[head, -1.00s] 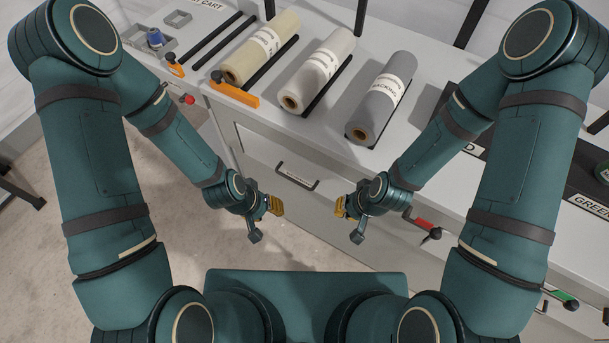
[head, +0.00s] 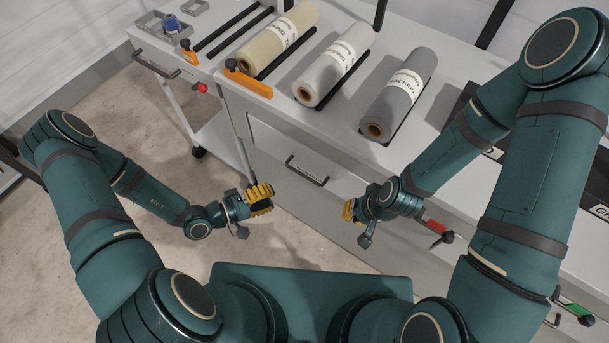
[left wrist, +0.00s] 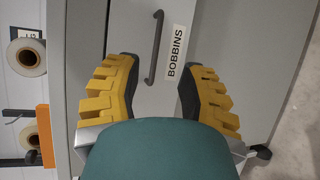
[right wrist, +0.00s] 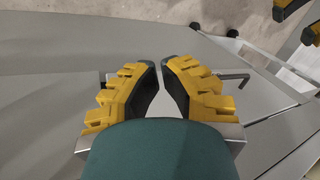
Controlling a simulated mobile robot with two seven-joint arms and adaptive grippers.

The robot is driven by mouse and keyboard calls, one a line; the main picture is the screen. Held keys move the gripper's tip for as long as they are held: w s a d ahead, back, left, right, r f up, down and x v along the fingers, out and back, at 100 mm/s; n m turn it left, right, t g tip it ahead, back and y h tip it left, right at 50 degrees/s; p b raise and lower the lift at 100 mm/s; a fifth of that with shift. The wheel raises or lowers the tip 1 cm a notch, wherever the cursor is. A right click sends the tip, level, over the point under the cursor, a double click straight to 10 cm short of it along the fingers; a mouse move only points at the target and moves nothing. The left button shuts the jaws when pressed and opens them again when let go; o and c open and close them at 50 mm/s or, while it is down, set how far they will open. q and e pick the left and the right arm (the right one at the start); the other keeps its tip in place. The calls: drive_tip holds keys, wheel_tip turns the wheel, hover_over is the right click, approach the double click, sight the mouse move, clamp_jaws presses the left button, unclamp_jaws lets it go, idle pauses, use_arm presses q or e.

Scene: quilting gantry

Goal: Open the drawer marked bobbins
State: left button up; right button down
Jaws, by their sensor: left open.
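The drawer marked bobbins (left wrist: 133,38) shows in the left wrist view with its dark bar handle (left wrist: 153,48) and white label (left wrist: 175,52). Its front is flush with the cabinet. In the head view the handle (head: 307,170) is below the fabric rolls. My left gripper (head: 260,198) is open and empty, left of and below the handle there; in the left wrist view its fingertips (left wrist: 158,68) frame the handle from a distance. My right gripper (head: 350,211) is empty, right of and below the handle; its fingertips (right wrist: 161,64) have a narrow gap.
Fabric rolls (head: 325,68) lie on the tabletop above the drawer. An orange lever (head: 248,83) and a red-handled lever (head: 435,227) are at the table's edge. A wheeled cart (head: 217,140) with its own handle (head: 157,65) stands left. Floor is open in front.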

sight(305, 175)
use_arm(q)
drive_tip(key=shift+n+t+y, duration=0.3)
drive_tip(key=shift+t, duration=0.4)
drive_tip(key=shift+w+a+b+x, duration=0.2)
drive_tip(key=shift+b+x, duration=0.1)
drive_tip(key=shift+x, duration=1.95)
drive_tip(key=shift+w+a+b+x, duration=0.2)
drive_tip(key=shift+b+x, duration=0.1)
drive_tip(key=shift+x, duration=1.95)
drive_tip(key=shift+w+a+b+x, duration=0.15)
drive_tip(key=shift+w+b+x, duration=0.15)
drive_tip(key=shift+x, duration=1.95)
drive_tip(key=shift+o, duration=0.2)
drive_tip(key=shift+f, duration=0.2)
clamp_jaws()
